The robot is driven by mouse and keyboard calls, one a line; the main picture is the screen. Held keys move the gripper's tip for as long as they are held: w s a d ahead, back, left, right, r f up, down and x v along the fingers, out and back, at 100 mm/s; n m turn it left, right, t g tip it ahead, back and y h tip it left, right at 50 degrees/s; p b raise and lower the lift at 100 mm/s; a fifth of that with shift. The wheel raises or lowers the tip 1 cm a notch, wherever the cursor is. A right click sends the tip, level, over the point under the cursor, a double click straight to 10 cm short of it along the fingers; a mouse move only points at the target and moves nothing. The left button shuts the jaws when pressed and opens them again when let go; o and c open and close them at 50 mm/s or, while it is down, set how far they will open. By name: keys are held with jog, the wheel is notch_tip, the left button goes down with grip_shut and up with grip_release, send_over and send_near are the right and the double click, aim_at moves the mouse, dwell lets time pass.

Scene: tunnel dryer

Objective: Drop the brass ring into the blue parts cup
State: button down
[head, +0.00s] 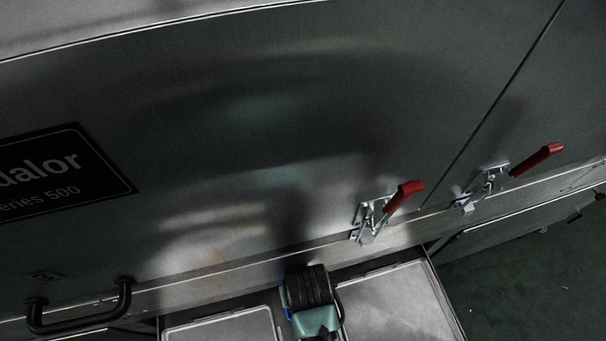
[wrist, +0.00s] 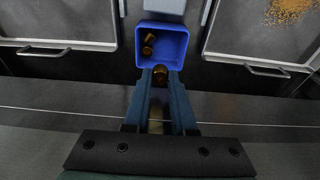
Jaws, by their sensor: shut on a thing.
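The blue parts cup (wrist: 183,45) is an open square cup at the top middle of the wrist view. Brass pieces (wrist: 148,42) lie inside it, toward its left side. My gripper (wrist: 160,78) reaches up from the bottom of the wrist view, and its fingertips are at the cup's near edge. It is shut on the brass ring (wrist: 160,73), which shows as a small dark brass shape between the tips. The fingers partly hide the ring. I cannot tell its height over the rim. In the head view my wrist hides the fingertips and most of the cup.
Metal trays with handles lie left (wrist: 60,22) and right (wrist: 262,28) of the cup; the right one bears tan grains (wrist: 287,10). In the head view a large grey dryer panel (head: 250,130) carries red-handled clamps (head: 405,192) and a black handle (head: 85,318).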

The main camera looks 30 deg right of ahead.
jog(key=f, duration=0.2)
jog(key=f+b, duration=0.1)
jog(key=f, duration=0.1)
jog(key=f+b, duration=0.1)
jog(key=f, duration=0.2)
jog(key=shift+s, duration=0.25)
jog(key=shift+w+b, duration=0.2)
jog(key=shift+b, duration=0.1)
jog(key=shift+f, duration=0.5)
jog(key=shift+f, duration=0.1)
jog(key=c, duration=0.7)
grip_release()
jog(key=shift+s+f, duration=0.1)
jog(key=shift+s, duration=0.15)
jog(key=shift+c, duration=0.2)
notch_tip(320, 180, up, 13)
jog(key=s+p, duration=0.1)
jog(key=p, duration=0.3)
jog(key=shift+s+a+r+p, duration=0.15)
jog(key=shift+a+r+p, duration=0.1)
jog(key=shift+p, duration=0.1)
